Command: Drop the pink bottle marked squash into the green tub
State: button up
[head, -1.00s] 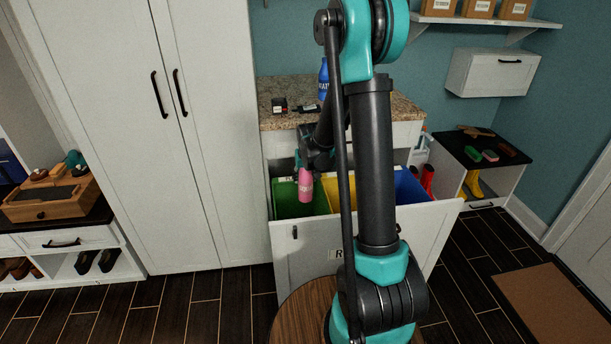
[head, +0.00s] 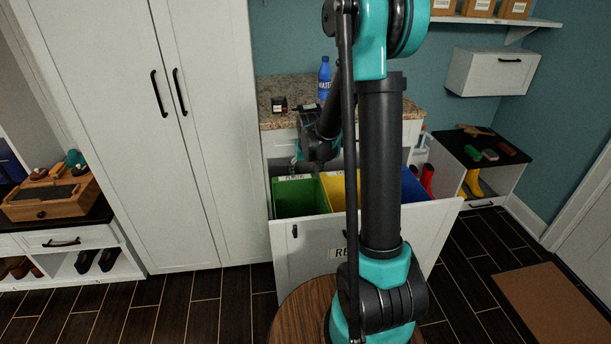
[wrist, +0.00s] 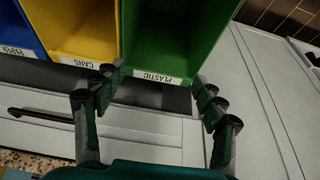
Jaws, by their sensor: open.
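The green tub (head: 300,198) is the leftmost bin in the pulled-out drawer. In the wrist view the green tub (wrist: 168,40) carries a label reading PLASTIC on its edge. My gripper (wrist: 157,84) is open and empty, its fingers spread near that labelled edge. In the head view my gripper (head: 308,168) is at the back of the drawer, partly hidden by my arm. The pink bottle shows in neither view now; the lower inside of the green tub is hidden in the head view.
A yellow bin (wrist: 85,25) marked CANS and a blue bin (head: 411,188) share the drawer. A blue water bottle (head: 324,78) and small dark items stand on the granite counter (head: 277,92) behind. A tall white cabinet (head: 190,100) stands left.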

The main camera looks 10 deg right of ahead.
jog(key=v, duration=0.8)
